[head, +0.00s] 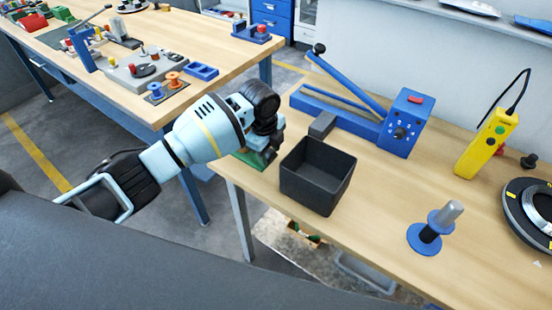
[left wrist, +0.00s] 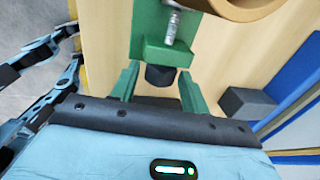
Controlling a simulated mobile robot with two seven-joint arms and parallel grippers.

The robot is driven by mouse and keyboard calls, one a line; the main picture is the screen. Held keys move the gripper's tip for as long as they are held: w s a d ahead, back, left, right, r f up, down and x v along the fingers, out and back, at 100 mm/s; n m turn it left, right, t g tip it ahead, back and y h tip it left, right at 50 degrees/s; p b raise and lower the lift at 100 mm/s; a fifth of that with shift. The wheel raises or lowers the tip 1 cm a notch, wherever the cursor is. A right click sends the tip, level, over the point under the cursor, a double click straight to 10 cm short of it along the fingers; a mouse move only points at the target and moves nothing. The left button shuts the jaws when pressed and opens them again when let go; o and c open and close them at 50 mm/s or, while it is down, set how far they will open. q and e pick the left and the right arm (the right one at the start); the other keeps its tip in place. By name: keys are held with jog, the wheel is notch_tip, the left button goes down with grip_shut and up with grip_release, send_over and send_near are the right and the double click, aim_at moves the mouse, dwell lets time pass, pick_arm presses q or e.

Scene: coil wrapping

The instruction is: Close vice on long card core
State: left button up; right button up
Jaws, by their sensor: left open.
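The green vice (left wrist: 152,52) shows in the left wrist view, with a metal screw (left wrist: 172,25) and a black knob (left wrist: 160,76) at its near end. The brown card core (left wrist: 240,8) shows in part at the top edge of that view, beside the screw. Whether the jaws touch it cannot be seen. My left gripper (left wrist: 158,71) is open, with its two green fingers on either side of the knob and apart from it. In the head view, my left wrist hides most of the vice; a green part (head: 252,158) shows beneath. My right gripper is not in view.
A black open bin (head: 318,178) stands right of my left gripper. Behind are a grey block (head: 322,125) and a blue lever device (head: 400,125). A yellow handset (head: 487,145) and a blue spool stand (head: 430,233) are further right. The front middle of the wooden bench is clear.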

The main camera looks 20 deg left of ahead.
pick_arm(q)
jog(key=shift+s+t+h, duration=0.15)
jog(key=shift+t+h, duration=0.15)
jog(key=shift+t, duration=0.5)
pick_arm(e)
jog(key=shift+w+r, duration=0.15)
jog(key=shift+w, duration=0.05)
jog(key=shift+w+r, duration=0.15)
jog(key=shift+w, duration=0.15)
pick_arm(q)
jog(key=shift+s+a+f+t+h, duration=0.2)
jog(key=shift+s+t+h, duration=0.1)
jog(key=shift+t, duration=1.2)
jog(key=shift+r+h, duration=0.1)
jog(key=shift+h, duration=0.2)
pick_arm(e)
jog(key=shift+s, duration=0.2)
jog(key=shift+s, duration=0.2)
pick_arm(q)
jog(key=shift+c, duration=0.2)
